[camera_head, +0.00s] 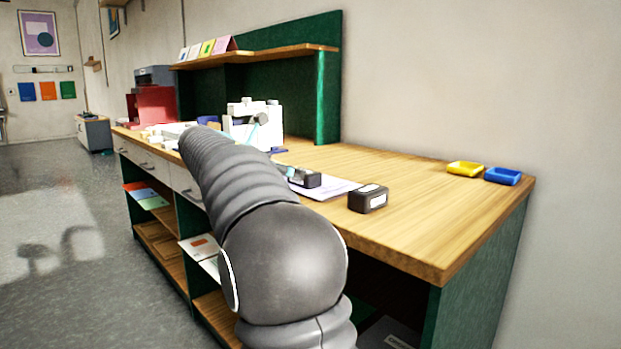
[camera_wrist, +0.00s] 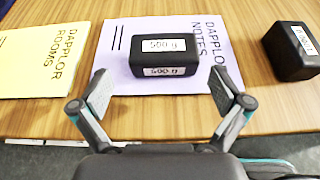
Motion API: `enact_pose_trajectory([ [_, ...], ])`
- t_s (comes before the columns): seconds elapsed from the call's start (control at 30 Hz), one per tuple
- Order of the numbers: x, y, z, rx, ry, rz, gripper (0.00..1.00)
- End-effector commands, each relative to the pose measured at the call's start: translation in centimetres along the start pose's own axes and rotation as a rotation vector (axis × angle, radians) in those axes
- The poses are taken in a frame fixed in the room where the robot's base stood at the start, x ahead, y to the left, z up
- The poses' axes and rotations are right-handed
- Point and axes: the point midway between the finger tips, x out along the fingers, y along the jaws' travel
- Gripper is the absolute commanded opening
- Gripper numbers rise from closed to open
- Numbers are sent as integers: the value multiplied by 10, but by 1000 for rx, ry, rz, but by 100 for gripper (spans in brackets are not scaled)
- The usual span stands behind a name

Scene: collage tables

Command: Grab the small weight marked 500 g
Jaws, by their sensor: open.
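The small black weight marked 500 g (camera_wrist: 163,56) lies on a lilac sheet headed "DAPPLOR NOTES" (camera_wrist: 206,28) in the wrist view. My gripper (camera_wrist: 160,92) is open, its two fingers spread just on the near side of the weight, one toward each end of it. Nothing is between the fingers. In the head view my arm hides most of the gripper, and a dark block (camera_head: 305,177) beside it on the pale sheet seems to be this weight.
A second black block (camera_wrist: 292,50) with a hard-to-read label stands to the right, also in the head view (camera_head: 368,199). A yellow sheet (camera_wrist: 40,60) lies left. Yellow (camera_head: 464,168) and blue (camera_head: 503,176) trays sit at the wooden worktop's (camera_head: 430,225) right end.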

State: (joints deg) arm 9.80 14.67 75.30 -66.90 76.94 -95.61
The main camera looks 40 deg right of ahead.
Motion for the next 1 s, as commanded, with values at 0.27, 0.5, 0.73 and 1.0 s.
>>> enact_pose_trajectory([
  [0.27,16,-2,1,2,1,-4,100],
  [0.5,49,-3,2,1,1,-5,100],
  [0.73,59,-2,2,2,1,-1,100],
  [1.0,59,-3,2,2,1,-2,57],
])
